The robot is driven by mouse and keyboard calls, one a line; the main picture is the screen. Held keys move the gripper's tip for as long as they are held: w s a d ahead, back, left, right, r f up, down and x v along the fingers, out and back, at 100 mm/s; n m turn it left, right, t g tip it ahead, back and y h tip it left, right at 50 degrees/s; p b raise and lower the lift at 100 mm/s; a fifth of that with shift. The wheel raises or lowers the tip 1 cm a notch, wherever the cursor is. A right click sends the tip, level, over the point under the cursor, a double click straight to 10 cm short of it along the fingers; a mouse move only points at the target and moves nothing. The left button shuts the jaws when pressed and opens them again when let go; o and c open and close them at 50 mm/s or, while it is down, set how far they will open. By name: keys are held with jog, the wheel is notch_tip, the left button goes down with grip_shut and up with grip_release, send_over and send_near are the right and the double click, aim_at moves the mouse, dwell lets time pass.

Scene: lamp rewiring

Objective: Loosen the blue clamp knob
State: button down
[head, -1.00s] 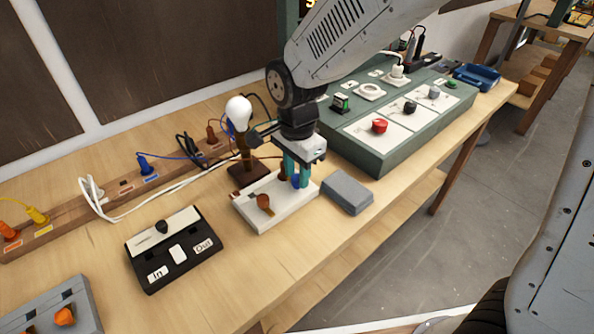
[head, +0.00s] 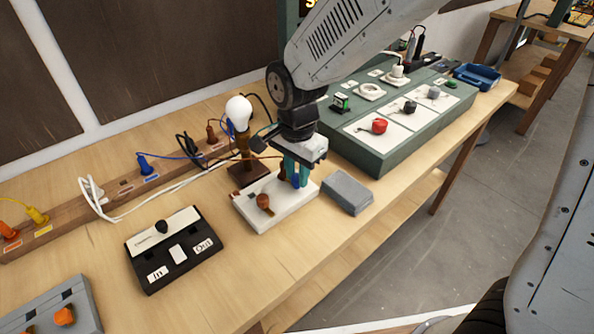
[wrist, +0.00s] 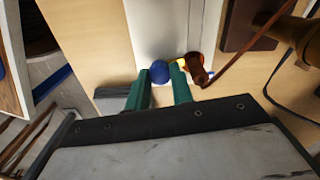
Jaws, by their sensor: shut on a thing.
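The blue clamp knob (wrist: 160,72) shows in the wrist view between the tips of my green fingers. In the head view the knob (head: 295,180) is mostly hidden by the fingers. My gripper (head: 297,172) points down over the back right part of the white clamp block (head: 258,215) and is shut on the knob. In the wrist view my gripper (wrist: 160,82) has one finger on each side of the knob. A brown clamp knob (head: 264,201) stands on the front left part of the block.
A lamp with a white bulb (head: 238,110) stands just behind the block. A grey box (head: 347,192) lies close on the right. A black In/Out switch box (head: 174,248) is at the left, and a green panel (head: 390,150) is behind right.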

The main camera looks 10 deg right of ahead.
jog(key=n, duration=1.7)
jog(key=shift+r, duration=0.1)
jog(key=n, duration=0.4)
jog(key=shift+n, duration=0.3)
jog(key=n, duration=0.4)
jog(key=shift+n, duration=0.3)
jog(key=n, duration=0.4)
jog(key=shift+n, duration=2)
